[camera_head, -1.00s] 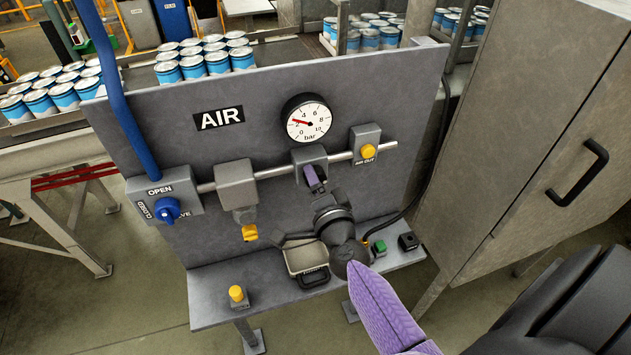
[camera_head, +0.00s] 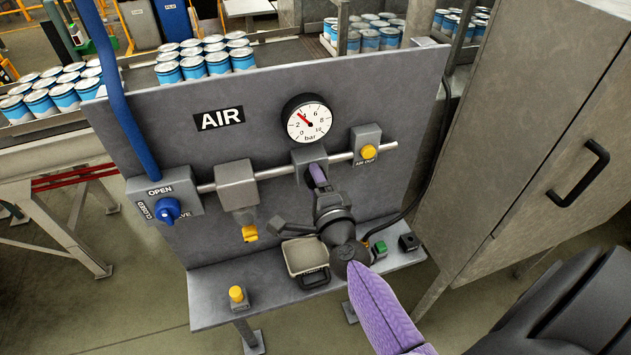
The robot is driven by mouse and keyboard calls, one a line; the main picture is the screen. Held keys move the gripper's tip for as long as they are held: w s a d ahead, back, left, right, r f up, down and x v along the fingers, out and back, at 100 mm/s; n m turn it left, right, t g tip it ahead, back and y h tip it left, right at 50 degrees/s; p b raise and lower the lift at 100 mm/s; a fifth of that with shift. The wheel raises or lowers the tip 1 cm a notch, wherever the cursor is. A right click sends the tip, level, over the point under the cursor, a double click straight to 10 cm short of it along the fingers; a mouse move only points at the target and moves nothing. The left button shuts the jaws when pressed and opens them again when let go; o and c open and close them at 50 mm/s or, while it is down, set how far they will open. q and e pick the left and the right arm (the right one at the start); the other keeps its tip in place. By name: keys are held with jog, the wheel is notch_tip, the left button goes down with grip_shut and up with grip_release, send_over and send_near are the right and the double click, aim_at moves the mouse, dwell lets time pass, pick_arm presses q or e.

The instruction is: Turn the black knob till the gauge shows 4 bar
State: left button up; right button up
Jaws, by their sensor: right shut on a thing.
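The round white gauge (camera_head: 308,122) sits at the top middle of the grey panel (camera_head: 250,110). Its red needle points up and left, close to the 4 mark. My right gripper (camera_head: 317,173) reaches up from below to the grey block (camera_head: 307,155) under the gauge. Its purple finger is at the front of that block, and the gripper is shut. My left gripper is not in view.
A blue valve handle (camera_head: 167,210) is at the panel's left. Yellow buttons (camera_head: 368,152) and (camera_head: 237,294) sit right and below. A small tray (camera_head: 302,258) is on the shelf beside my wrist. A grey cabinet (camera_head: 540,150) bounds the right side.

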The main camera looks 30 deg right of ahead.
jog(key=o, duration=1.3)
jog(key=b+v, duration=0.1)
jog(key=v, duration=0.9)
jog(key=shift+d, duration=0.1)
